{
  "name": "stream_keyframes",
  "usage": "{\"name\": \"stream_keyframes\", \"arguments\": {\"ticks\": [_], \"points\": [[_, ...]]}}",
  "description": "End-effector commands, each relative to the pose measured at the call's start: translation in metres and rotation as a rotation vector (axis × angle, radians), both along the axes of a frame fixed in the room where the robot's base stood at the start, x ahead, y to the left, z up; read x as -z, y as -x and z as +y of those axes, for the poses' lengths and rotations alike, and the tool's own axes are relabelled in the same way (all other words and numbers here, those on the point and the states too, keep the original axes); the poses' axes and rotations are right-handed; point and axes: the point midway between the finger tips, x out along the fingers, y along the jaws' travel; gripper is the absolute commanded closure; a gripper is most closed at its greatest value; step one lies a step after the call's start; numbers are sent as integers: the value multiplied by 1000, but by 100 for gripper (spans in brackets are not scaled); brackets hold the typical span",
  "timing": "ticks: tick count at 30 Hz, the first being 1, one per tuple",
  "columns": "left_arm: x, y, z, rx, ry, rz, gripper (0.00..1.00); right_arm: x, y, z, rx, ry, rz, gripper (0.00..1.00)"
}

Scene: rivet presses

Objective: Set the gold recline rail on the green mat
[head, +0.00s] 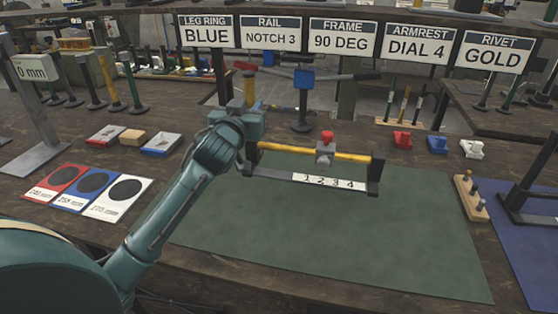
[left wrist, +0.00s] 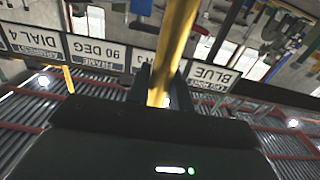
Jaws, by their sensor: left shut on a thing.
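My left gripper (head: 252,117) is raised beside the left end of the numbered rail and is shut on an upright gold bar (head: 249,92). In the left wrist view the gold bar (left wrist: 176,45) runs between the fingers; its far end is hidden. A gold rail (head: 289,152) on black end posts, with a grey slider, a red knob and a scale from 1 to 4, stands on the far part of the green mat (head: 310,235). I cannot tell for sure which gold piece is the recline rail. My right gripper is not in view.
Most of the mat in front of the numbered rail is clear. A wooden peg block (head: 470,197) stands at its right edge. Round-marked cards (head: 122,189) and small trays (head: 161,144) lie to the left. A blue-topped stand (head: 302,80) is behind.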

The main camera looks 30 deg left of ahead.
Motion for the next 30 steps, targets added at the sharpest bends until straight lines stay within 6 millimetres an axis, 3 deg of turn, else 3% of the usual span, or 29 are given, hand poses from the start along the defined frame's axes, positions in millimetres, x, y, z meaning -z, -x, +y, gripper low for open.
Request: {"name": "stream_keyframes", "arguments": {"ticks": [3, 11, 16, 24, 25, 30], "points": [[22, 0, 0, 1, 3, -3, 100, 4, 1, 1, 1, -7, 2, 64], [42, 0, 0, 1, 3, -5, 100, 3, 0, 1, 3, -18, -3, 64], [67, 0, -1, 1, 3, -4, 100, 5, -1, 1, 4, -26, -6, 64], [71, 0, -1, 2, 2, -7, 100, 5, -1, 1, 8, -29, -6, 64], [73, 0, 0, 1, 0, -1, 76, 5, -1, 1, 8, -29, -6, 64], [73, 0, 0, 1, 0, -1, 62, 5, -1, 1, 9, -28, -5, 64]]}}
